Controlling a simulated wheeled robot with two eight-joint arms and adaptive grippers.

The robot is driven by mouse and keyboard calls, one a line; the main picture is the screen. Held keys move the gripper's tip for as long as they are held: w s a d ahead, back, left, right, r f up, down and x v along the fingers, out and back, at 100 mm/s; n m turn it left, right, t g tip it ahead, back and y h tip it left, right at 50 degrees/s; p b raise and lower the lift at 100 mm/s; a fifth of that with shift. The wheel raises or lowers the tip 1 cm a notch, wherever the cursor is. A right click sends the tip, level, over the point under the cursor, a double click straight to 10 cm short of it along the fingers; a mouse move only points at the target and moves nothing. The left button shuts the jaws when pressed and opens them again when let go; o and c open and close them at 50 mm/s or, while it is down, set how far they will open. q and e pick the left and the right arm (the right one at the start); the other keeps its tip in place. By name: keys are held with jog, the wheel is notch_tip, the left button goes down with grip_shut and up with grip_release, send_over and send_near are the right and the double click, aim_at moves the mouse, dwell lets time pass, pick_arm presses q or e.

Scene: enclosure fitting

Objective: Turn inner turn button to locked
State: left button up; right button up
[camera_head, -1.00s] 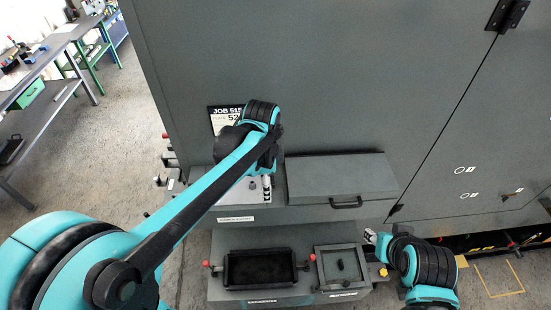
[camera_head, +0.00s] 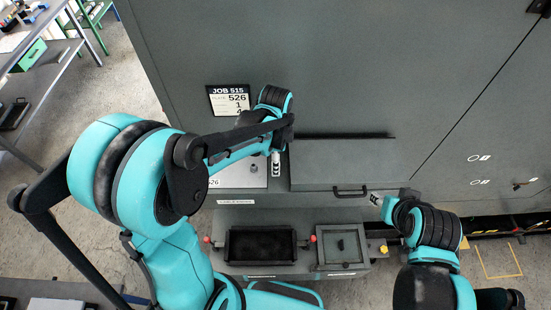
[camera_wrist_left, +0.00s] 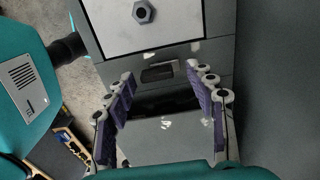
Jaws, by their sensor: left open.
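A white plate (camera_head: 238,176) with a dark round knob (camera_head: 254,169) is on the ledge below the job sign. I cannot tell for certain whether this knob is the inner turn button. My left gripper (camera_wrist_left: 161,100) is open, its purple-padded fingers apart with nothing between them. In the head view its tip (camera_head: 276,165) shows beside the plate, mostly hidden by my wrist. My right gripper (camera_head: 377,200) is at the cabinet's lower right, its jaws unclear.
A grey box (camera_head: 345,163) with a black handle (camera_head: 350,191) sits right of the plate. Below are a black tray (camera_head: 260,261) and a grey framed recess (camera_head: 341,264) with a small knob. A lever (camera_head: 524,185) is on the right door.

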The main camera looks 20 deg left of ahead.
pick_arm(q)
jog(key=shift+s, duration=0.3)
jog(key=shift+w, duration=0.1)
jog(key=c, duration=1.2)
jog(key=shift+o, duration=0.2)
pick_arm(e)
jog(key=shift+s, duration=0.2)
jog(key=shift+f, duration=0.15)
pick_arm(q)
jog(key=n+b, duration=0.2)
jog(key=n, duration=0.1)
jog(key=shift+f+n, duration=0.15)
jog(key=shift+n, duration=0.25)
jog(key=n+b, duration=0.2)
jog(key=n, duration=0.2)
jog(key=shift+n, duration=0.3)
jog(key=n+b, duration=0.2)
jog(key=n, duration=0.2)
jog(key=n+b, duration=0.1)
jog(key=n, duration=0.4)
pick_arm(e)
notch_tip(320, 180, down, 7)
pick_arm(q)
jog(key=shift+n, duration=0.4)
